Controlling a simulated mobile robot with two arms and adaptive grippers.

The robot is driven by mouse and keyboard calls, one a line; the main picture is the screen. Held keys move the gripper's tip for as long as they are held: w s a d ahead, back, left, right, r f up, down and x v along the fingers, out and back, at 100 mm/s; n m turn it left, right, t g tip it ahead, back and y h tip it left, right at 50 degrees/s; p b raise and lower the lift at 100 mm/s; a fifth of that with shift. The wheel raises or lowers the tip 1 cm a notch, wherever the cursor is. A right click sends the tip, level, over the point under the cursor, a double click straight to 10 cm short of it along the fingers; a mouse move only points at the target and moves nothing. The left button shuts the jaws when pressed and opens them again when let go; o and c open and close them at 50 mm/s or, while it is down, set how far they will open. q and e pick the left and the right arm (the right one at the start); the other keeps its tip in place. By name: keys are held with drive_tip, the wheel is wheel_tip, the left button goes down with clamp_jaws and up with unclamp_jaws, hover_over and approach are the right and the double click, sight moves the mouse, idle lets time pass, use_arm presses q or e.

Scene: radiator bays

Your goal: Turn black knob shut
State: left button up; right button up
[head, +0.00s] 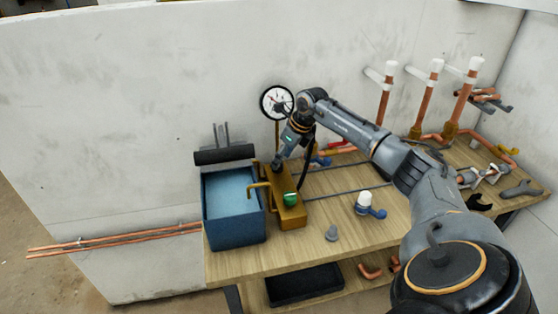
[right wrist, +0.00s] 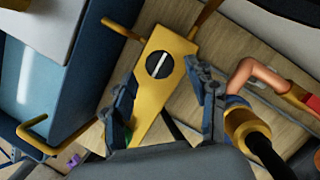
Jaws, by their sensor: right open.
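The black knob (right wrist: 159,64) is round, with a white line across its face, on top of a brass manifold block (right wrist: 155,100). The line runs along the block's length, slightly tilted. My right gripper (right wrist: 163,77) is open, its fingers on either side of the block near the knob; I cannot tell whether they touch it. In the head view the right gripper (head: 279,160) is over the far end of the brass block (head: 293,217) and hides the black knob. A green knob (head: 291,198) sits at the near end. My left gripper is not in view.
A blue water tank (head: 236,236) stands left of the block, with a brass spout over its rim. A pressure gauge (head: 276,102) stands behind. A white-capped blue valve (head: 365,203) and a grey fitting (head: 332,233) are on the wooden bench (head: 285,257). Copper pipes (head: 384,104) rise at right.

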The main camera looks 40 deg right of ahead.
drive_tip(key=shift+x, duration=1.05)
drive_tip(key=shift+f, duration=0.35)
drive_tip(key=shift+w+f, duration=0.15)
drive_tip(key=shift+c, duration=0.2)
drive_tip(key=shift+a, duration=0.1)
drive_tip(key=c, duration=1.1)
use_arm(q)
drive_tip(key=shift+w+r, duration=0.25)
